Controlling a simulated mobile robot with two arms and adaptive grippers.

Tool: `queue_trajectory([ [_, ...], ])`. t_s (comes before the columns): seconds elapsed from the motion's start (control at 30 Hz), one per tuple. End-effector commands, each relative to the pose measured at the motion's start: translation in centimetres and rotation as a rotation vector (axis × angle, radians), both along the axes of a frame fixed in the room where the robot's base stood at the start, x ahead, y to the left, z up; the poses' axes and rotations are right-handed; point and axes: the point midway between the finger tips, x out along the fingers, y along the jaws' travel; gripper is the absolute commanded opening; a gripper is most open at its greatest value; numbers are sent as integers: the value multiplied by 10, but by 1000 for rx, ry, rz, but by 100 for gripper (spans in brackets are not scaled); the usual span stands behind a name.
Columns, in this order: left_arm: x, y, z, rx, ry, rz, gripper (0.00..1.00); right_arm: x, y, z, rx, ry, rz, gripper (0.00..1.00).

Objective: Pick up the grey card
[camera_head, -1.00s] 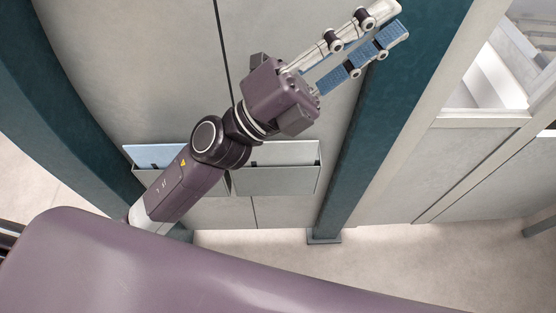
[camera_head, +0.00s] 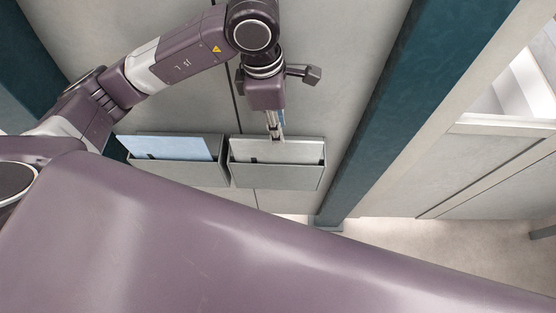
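The grey card (camera_head: 300,152) stands in the right of two grey wall pockets (camera_head: 275,177), its upper part showing above the pocket's front. The card's lower part is hidden by the pocket front. My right gripper is not in view.
A light blue card (camera_head: 172,148) stands in the left wall pocket (camera_head: 180,173). The pockets hang on a pale panel (camera_head: 320,60) with a dark vertical seam. A teal post (camera_head: 385,110) rises to the right.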

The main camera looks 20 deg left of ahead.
Motion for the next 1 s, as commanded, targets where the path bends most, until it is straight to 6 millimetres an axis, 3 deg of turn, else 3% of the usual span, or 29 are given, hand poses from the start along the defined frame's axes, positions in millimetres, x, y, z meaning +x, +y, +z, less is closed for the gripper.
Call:
queue_trajectory([
  [0.6,-10,0,-68,1,6,0,25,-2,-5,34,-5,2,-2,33],
  [0.9,-9,0,-75,0,2,-1,25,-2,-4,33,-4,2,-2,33],
  [1.0,-9,0,-75,0,2,-1,14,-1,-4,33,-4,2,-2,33],
])
